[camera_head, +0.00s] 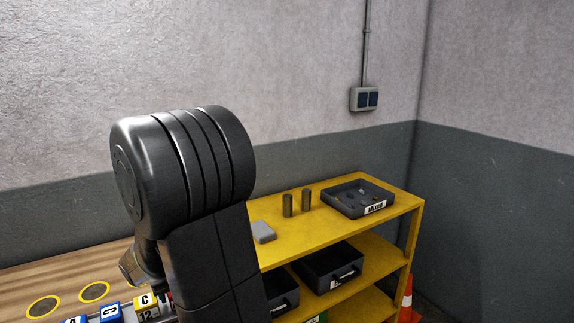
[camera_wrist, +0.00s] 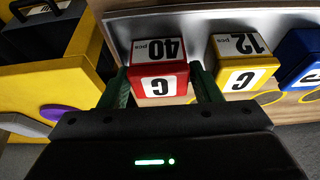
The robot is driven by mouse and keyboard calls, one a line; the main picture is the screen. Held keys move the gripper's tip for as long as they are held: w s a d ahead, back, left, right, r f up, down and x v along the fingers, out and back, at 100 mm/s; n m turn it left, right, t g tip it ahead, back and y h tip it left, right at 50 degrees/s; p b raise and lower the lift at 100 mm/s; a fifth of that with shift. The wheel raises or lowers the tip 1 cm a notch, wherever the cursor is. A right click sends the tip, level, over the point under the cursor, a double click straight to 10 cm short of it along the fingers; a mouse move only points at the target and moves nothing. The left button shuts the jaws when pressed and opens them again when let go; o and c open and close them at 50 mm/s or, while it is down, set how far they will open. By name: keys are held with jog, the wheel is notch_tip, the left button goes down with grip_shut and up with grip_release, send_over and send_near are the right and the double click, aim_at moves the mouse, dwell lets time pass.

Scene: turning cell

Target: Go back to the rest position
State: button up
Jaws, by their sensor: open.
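My gripper (camera_wrist: 161,78) shows in the wrist view with its two green fingers spread apart. A red box (camera_wrist: 160,71) marked "C" and "40 pcs" sits between or just beyond the fingertips; I cannot tell whether they touch it. A yellow box (camera_wrist: 242,67) marked "C" and "12 pcs" stands to its right, and a blue box (camera_wrist: 301,58) is further right. In the head view my arm hides the gripper and most of the red box. The yellow box also shows there (camera_head: 145,301), at the bottom edge, with blue ones to its left.
A wooden table (camera_head: 72,272) with yellow-ringed circles is at left. A yellow shelf unit (camera_head: 300,235) carries a grey tray (camera_head: 357,199), two dark cylinders (camera_head: 288,205) and a grey block (camera_head: 263,232); dark bins (camera_head: 329,267) sit below. An orange cone (camera_head: 406,300) stands at right.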

jog(key=shift+r, duration=1.25)
